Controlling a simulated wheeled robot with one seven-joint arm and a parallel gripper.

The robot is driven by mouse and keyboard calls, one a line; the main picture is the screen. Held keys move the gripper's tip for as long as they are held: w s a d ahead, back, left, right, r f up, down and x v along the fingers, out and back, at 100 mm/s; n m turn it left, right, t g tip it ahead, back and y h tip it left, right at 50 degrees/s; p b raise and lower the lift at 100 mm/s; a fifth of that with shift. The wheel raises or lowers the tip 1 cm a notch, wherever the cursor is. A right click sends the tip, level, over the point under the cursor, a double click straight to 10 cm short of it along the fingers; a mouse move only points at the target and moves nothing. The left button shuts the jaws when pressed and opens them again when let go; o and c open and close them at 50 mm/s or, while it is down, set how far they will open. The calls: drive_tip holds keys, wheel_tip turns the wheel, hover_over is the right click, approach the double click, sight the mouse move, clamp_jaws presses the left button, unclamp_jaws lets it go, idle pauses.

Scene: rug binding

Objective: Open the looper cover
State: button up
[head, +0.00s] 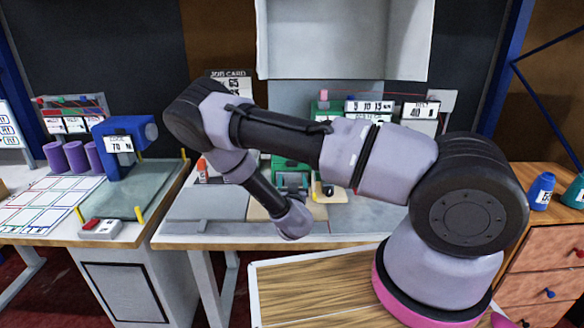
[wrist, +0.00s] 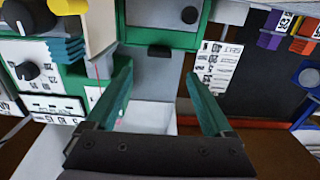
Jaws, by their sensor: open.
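In the wrist view my gripper (wrist: 157,78) is open, its two teal fingers apart with nothing between them. Beyond the fingertips is the green machine (wrist: 168,39), with a pale grey panel (wrist: 150,14) in a green frame. A round black knob sits at the panel's upper right, and a small dark tab is on the frame's lower edge. I cannot tell for sure which part is the looper cover. In the head view the green machine (head: 291,166) stands on the middle table, largely hidden behind my arm.
A blue machine (head: 124,148) and purple spools (head: 76,156) stand on the left table. A red-and-white switch box (head: 100,228) is at that table's front. A blue bottle (head: 541,190) stands on the right-hand drawer cabinet (head: 545,262). In the wrist view, a dial panel (wrist: 38,75) is left of the fingers.

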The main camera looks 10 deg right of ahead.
drive_tip(key=w+d, duration=0.1)
drive_tip(key=w, duration=0.8)
drive_tip(key=shift+w+d, duration=0.3)
drive_tip(key=shift+d, duration=0.05)
clamp_jaws()
